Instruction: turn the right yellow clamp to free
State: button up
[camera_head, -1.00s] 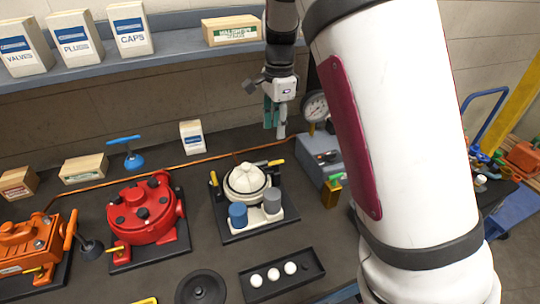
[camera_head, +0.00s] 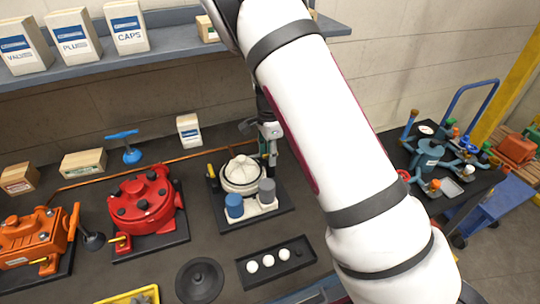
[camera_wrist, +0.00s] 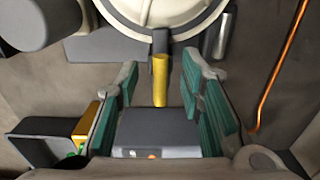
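The right yellow clamp (camera_wrist: 160,80) is a short yellow lever on a dark bracket at the edge of the white-lidded motor. In the wrist view it points down the picture, between my gripper's (camera_wrist: 160,90) two green-padded fingers, with a gap on both sides. My gripper is open and holds nothing. The white-lidded motor (camera_head: 242,174) stands on a dark base in the head view, and its lid (camera_wrist: 165,12) shows at the top of the wrist view. My gripper (camera_head: 270,148) is at the motor's back right there, partly behind my arm. I cannot make out the right clamp there.
A grey box (camera_wrist: 157,130) lies beneath the fingers. A yellow block (camera_wrist: 85,122) is left of them. The red motor (camera_head: 142,202) stands to the left, and a tray with white balls (camera_head: 275,263) lies in front.

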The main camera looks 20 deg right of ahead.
jog(key=shift+f, duration=0.55)
grip_shut()
